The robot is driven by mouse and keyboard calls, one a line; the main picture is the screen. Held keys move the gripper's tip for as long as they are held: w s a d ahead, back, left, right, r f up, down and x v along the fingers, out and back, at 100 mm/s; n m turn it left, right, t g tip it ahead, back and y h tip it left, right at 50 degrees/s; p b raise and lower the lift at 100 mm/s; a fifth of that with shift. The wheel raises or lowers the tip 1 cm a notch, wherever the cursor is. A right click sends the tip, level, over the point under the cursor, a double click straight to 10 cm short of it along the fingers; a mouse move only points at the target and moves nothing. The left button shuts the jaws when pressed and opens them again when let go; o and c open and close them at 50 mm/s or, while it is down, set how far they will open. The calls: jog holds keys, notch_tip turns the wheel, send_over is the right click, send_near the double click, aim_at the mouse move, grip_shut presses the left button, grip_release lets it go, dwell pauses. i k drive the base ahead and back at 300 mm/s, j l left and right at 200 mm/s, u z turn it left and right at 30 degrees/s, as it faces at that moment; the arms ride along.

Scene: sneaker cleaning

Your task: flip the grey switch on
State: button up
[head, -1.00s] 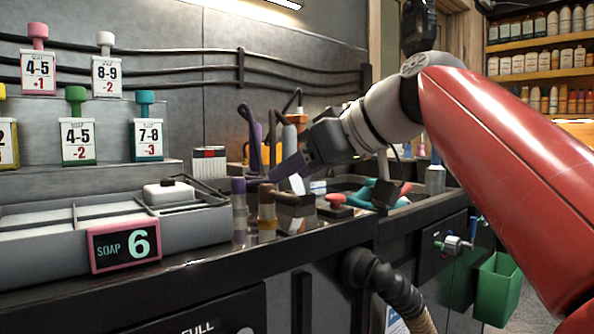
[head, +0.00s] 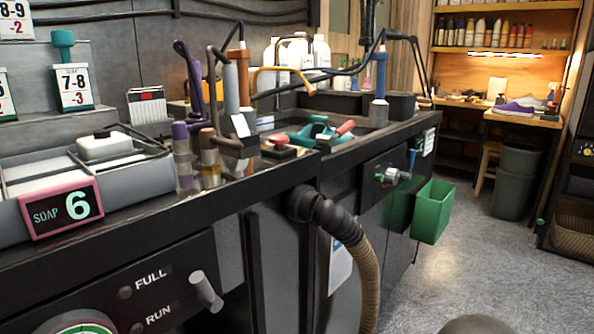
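A light grey switch lever (head: 206,291) sticks out of the dark front panel (head: 172,262) under the bench, at the lower left. It is tilted, with its upper end to the left and its lower end to the right. I cannot tell from this whether it is on or off. Two dark round lamps marked FULL (head: 125,292) and RUN (head: 136,327) sit to its left. Part of a round gauge with a green face (head: 85,327) shows at the bottom edge. My gripper is not in view, and nothing touches the lever.
The bench's front edge (head: 130,222) runs above the panel. A ribbed hose (head: 365,270) hangs to the right of the lever. A green bin (head: 432,212) hangs farther right. The pink-framed SOAP 6 sign (head: 62,207) stands on the bench. Open floor (head: 480,265) lies at right.

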aim_at(206, 295)
jog(key=u, duration=0.4)
jog(key=j+u, duration=0.15)
jog(key=u, duration=0.6)
jog(key=i, duration=0.05)
